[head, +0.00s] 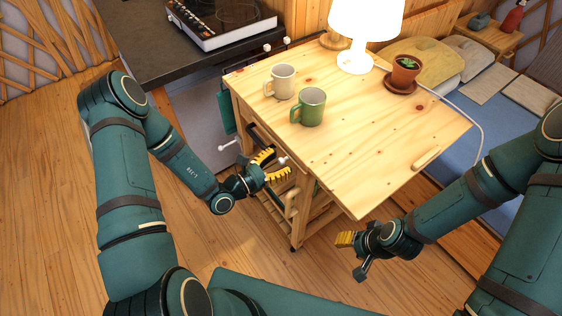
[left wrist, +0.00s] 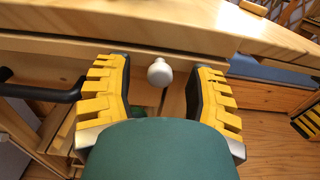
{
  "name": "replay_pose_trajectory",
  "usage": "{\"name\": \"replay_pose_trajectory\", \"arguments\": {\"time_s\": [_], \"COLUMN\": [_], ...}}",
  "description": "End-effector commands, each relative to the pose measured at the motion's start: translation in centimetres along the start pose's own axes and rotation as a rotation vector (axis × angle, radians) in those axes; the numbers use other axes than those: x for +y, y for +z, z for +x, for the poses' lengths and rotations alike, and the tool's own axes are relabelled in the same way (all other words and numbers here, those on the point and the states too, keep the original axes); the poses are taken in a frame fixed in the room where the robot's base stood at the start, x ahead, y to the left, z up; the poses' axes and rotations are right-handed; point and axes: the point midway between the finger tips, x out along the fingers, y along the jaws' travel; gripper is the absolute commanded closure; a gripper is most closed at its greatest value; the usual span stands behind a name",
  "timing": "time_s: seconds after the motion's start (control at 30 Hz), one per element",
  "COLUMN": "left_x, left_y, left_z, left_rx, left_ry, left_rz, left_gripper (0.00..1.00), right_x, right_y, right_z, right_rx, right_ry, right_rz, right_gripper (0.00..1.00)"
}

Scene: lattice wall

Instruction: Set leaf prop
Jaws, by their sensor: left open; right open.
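The wooden table (head: 350,125) has a broad top whose near part, with a small wooden handle (head: 426,158), lies level with the rest. Below its near-left edge is a white knob (head: 283,160), also seen in the left wrist view (left wrist: 159,72) close to a wooden bar. I cannot tell which wooden part is the leaf prop. My left gripper (head: 271,165) is open under the edge; its yellow fingers (left wrist: 162,82) stand on either side of the knob, with gaps. My right gripper (head: 346,240) is open and empty, low in front of the table's near corner.
A dark counter (head: 140,55) is at the left. A dark bar (left wrist: 40,92) is left of the left fingers. The near-left floor is clear.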

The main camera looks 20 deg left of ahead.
Motion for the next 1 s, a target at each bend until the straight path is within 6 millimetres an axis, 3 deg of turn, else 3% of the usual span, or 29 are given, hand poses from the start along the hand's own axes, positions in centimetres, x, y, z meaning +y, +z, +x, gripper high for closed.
{"name": "replay_pose_trajectory", "arguments": {"time_s": [0.43, 0.5, 0.6, 1.0], "left_x": [0.0, 0.0, 0.0, -1.1], "left_y": [0.0, 0.0, 0.0, 0.1], "left_z": [0.9, 0.9, 0.9, 0.8], "left_rx": [0.000, 0.000, 0.000, 0.001], "left_ry": [0.001, 0.001, 0.001, -0.001], "left_rz": [0.000, 0.000, 0.000, -0.003], "left_gripper": [0.46, 0.71, 1.00, 1.00], "right_x": [0.0, 0.0, 0.0, -0.2], "right_y": [0.0, 0.0, 0.0, 0.0], "right_z": [0.1, 0.1, 0.1, -0.4], "right_rx": [0.001, 0.001, 0.001, -0.001], "right_ry": [0.000, 0.000, 0.000, 0.000], "right_rz": [0.000, 0.000, 0.000, 0.000], "right_gripper": [0.52, 0.52, 0.52, 0.52]}}
